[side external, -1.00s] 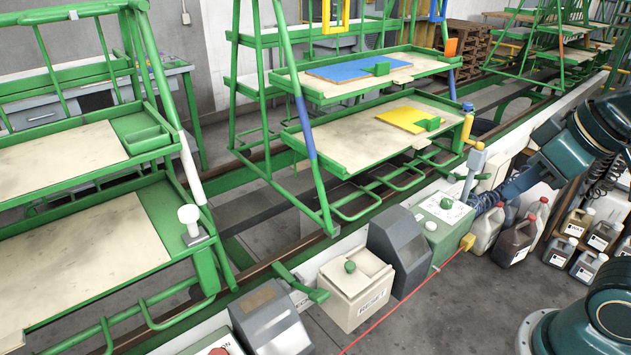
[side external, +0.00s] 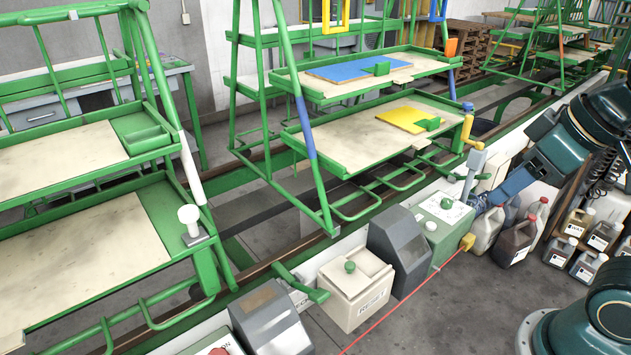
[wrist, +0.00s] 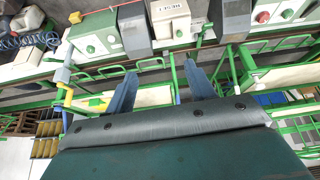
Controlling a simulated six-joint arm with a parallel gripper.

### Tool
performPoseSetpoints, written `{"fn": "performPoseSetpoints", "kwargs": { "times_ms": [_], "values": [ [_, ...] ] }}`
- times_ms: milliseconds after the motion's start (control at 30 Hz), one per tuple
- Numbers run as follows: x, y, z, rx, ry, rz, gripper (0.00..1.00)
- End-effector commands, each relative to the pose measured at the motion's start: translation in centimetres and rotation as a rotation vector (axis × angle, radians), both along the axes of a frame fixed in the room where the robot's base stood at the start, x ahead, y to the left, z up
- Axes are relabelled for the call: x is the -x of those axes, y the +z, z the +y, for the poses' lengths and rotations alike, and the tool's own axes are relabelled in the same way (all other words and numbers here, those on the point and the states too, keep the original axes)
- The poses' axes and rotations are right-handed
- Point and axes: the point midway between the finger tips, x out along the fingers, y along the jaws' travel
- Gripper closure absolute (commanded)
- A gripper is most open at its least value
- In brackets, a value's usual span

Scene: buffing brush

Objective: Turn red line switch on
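A red cord (side external: 405,301) runs from a yellow piece (side external: 467,242) on the side of a green box (side external: 445,212). The box has a green knob and a white button on top. A part with a red top (side external: 218,350) is cut off at the bottom edge; a red button (wrist: 263,17) shows at the top right of the wrist view. I cannot tell for certain which is the red line switch. My gripper (wrist: 162,66) has two blue fingers apart with nothing between them. In the side view its blue part (side external: 490,196) is right of the green box, partly hidden.
A cream box (side external: 356,288) and grey hooded boxes (side external: 398,250) line the rail. Green carts (side external: 375,140) with trays stand behind it. A grey post with a yellow handle (side external: 473,145) rises behind the green box. Several jugs (side external: 515,240) stand at the right. The front floor is open.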

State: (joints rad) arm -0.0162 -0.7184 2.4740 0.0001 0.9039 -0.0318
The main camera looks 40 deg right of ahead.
Motion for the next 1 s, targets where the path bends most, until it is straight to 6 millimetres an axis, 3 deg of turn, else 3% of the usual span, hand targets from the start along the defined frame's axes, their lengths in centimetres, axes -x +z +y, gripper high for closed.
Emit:
{"fn": "performPoseSetpoints", "kwargs": {
  "times_ms": [167,467,767,1000],
  "values": [
    [-2.1,1.0,1.0,0.039,0.121,0.029,0.41],
    [-7.7,2.6,4.3,0.139,0.437,0.087,0.41],
    [-13.3,2.5,9.2,0.235,0.769,0.137,0.41],
    [-17.3,1.2,14.0,0.307,1.039,0.17,0.41]
  ]
}}
